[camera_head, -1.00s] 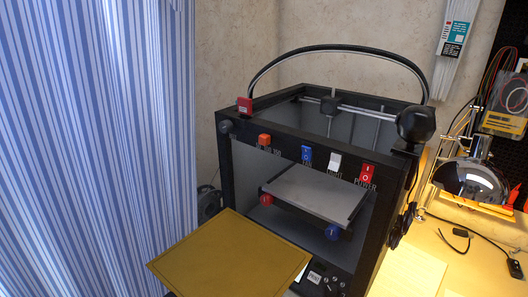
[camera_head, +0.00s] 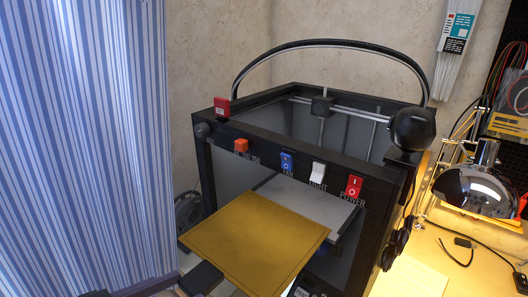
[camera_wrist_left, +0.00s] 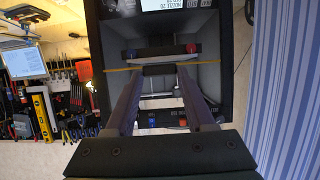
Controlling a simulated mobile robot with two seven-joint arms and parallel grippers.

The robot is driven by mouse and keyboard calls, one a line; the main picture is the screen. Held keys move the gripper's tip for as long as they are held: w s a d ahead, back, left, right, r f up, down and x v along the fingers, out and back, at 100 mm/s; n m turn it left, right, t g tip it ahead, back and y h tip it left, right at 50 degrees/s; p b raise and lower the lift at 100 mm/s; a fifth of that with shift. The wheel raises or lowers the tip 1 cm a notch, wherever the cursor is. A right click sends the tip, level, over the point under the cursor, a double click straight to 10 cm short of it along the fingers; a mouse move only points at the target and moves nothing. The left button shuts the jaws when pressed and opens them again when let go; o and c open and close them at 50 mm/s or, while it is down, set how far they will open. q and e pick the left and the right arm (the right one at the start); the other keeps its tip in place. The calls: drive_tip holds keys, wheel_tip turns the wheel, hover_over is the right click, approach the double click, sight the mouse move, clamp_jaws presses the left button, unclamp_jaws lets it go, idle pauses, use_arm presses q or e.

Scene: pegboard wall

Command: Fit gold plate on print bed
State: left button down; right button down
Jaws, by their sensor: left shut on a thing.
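The gold plate (camera_head: 254,243) is a thin square held roughly level in front of the printer's opening. In the head view its far corner overlaps the grey print bed (camera_head: 308,210) and hides the bed's near part. My left gripper (camera_head: 203,277) is shut on the plate's near left edge. In the left wrist view the plate shows edge-on as a thin gold line (camera_wrist_left: 120,69) at the fingertips (camera_wrist_left: 158,70). The bed's front with a blue knob (camera_wrist_left: 129,54) and a red knob (camera_wrist_left: 191,48) lies beyond it. My right gripper is not in view.
The black printer frame (camera_head: 285,151) surrounds the opening, with switches along its top front bar. A striped curtain (camera_head: 85,140) hangs at the left. A chrome lamp (camera_head: 482,190) stands on the bench at the right.

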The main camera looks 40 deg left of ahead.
sight(247, 243)
use_arm(q)
drive_tip(key=w+b, duration=0.1)
drive_tip(key=w, duration=0.3)
drive_tip(key=w+b, duration=0.2)
drive_tip(key=w, duration=0.3)
drive_tip(key=w+d+b, duration=0.1)
drive_tip(key=w+b, duration=0.1)
drive_tip(key=w, duration=0.2)
drive_tip(key=shift+w+f, duration=0.3)
drive_tip(key=shift+w, duration=0.1)
drive_tip(key=shift+f+b, duration=0.5)
drive_tip(key=shift+s+r+p, duration=0.1)
drive_tip(key=shift+p, duration=0.25)
drive_tip(key=shift+c, duration=0.9)
unclamp_jaws()
drive_tip(key=shift+o, duration=0.4)
drive_tip(key=shift+o, duration=0.5)
drive_tip(key=shift+f, duration=0.2)
